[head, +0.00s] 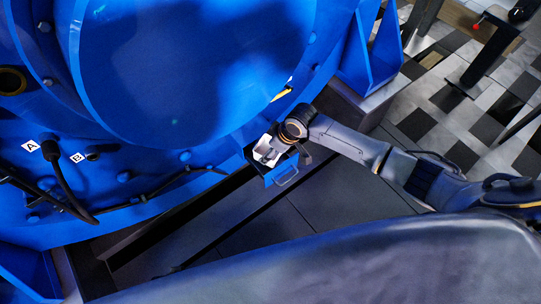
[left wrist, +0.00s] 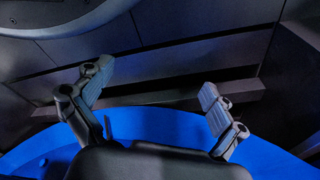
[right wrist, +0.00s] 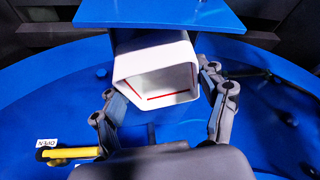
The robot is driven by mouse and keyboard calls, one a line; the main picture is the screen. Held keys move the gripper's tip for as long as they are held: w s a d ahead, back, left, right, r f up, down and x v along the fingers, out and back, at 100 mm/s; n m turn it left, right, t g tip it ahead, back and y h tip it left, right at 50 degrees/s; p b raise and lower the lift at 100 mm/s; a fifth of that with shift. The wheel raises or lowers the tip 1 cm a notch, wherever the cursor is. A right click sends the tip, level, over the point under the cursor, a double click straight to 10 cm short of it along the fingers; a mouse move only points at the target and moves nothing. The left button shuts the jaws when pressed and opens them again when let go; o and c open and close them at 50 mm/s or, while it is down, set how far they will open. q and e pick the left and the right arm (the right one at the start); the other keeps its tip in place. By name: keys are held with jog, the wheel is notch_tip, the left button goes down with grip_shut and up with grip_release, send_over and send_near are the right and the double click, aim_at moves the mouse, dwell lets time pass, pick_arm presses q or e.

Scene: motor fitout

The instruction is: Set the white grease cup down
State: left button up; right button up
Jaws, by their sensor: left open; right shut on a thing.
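The white grease cup (head: 265,151) is a small angular cup beside the blue motor housing in the head view. In the right wrist view the cup (right wrist: 150,58) fills the space between the fingers, its open mouth towards the camera and a red line inside. My right gripper (right wrist: 160,85) is shut on it. A flat blue plate (right wrist: 165,12) lies just beyond the cup; whether they touch is unclear. In the head view my right gripper (head: 276,144) partly covers the cup. My left gripper (left wrist: 155,80) is open and empty in the left wrist view, outside the head view.
The large blue motor (head: 190,70) fills the left and top. A yellow-handled part (right wrist: 70,153) sits close to the right gripper. Black cables (head: 65,180) cross the lower housing. Checkered floor is at right.

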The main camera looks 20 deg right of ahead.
notch_tip(320, 180, down, 4)
jog(key=shift+f+b, duration=0.1)
jog(key=shift+b, duration=0.5)
pick_arm(q)
jog(key=r, duration=0.1)
jog(key=w+r, duration=0.2)
jog(key=r, duration=0.1)
jog(key=shift+w+d, duration=0.1)
jog(key=shift+d, duration=0.05)
pick_arm(e)
jog(key=shift+f, duration=0.15)
jog(key=shift+f, duration=0.15)
jog(key=o, duration=1.2)
jog(key=shift+c, duration=0.2)
pick_arm(q)
jog(key=shift+w+r, duration=0.15)
jog(key=shift+r, duration=0.1)
